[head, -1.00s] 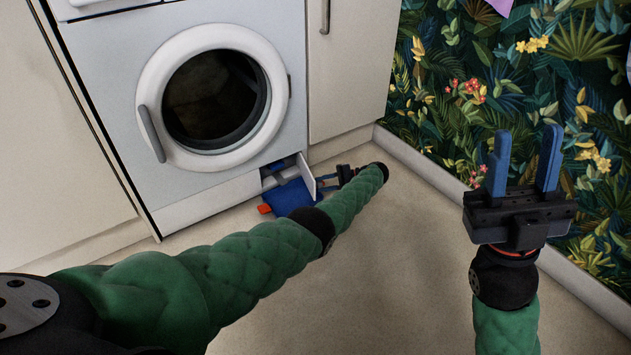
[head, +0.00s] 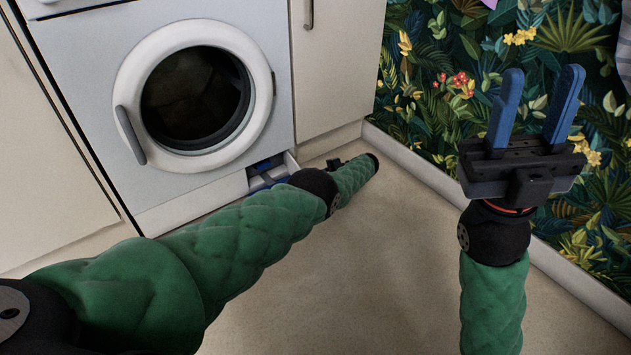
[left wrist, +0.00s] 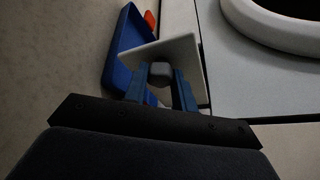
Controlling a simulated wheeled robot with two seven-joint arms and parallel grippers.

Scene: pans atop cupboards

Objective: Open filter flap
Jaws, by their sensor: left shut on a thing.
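The white filter flap (left wrist: 190,55) stands swung out at the washing machine's lower right, with a grey knob (left wrist: 160,73) on it. In the left wrist view my left gripper (left wrist: 160,88) is shut with its blue fingers on either side of the knob. In the head view that gripper is largely hidden behind my green left arm. The filter opening (head: 265,168) shows blue parts inside, partly covered by the arm. A blue tray-like part (left wrist: 128,45) with an orange piece (left wrist: 150,19) lies beyond the flap. My right gripper (head: 541,80) is open and empty, raised at the right.
The washing machine (head: 100,90), with its round door (head: 198,95) shut, stands between pale cupboards (head: 335,65). A leafy patterned wall (head: 430,110) and its skirting are at the right. The beige floor (head: 380,260) between my arms is clear.

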